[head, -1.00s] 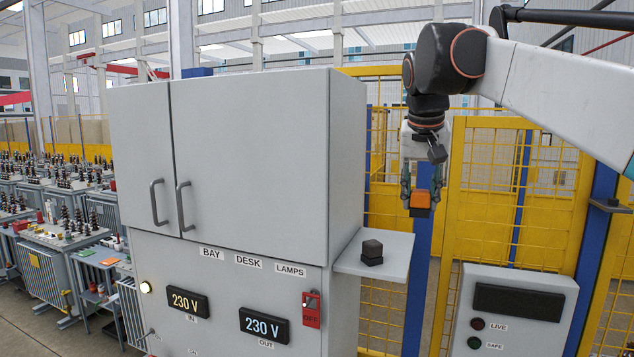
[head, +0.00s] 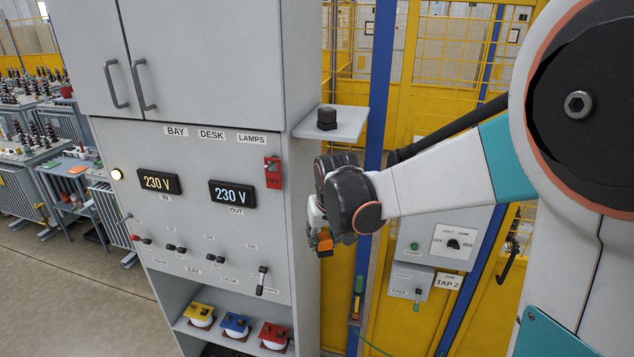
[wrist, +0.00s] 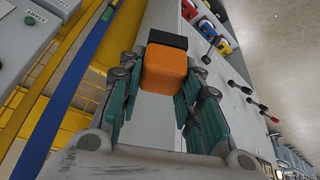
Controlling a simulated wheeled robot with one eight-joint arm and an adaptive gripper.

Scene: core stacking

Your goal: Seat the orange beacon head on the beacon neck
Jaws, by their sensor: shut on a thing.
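The orange beacon head (wrist: 163,72) is held between the teal fingers of my gripper (wrist: 155,92) in the wrist view. It is a rounded orange block with a black part at its far end. In the head view the orange head (head: 325,240) shows below my wrist, beside the cabinet's right side, and my gripper (head: 318,222) is partly hidden by the arm. The beacon neck (head: 326,118), a dark block on a wider dark base, stands on a grey side shelf (head: 348,128). The held head is lower than the shelf and apart from the neck.
The grey cabinet (head: 215,60) stands left of my gripper, with switches and 230 V displays. Yellow mesh fence (head: 440,60) and a blue post (head: 380,80) stand behind. A grey control box (head: 440,240) is to the right. Yellow, blue and red pieces (head: 235,323) sit on a lower shelf.

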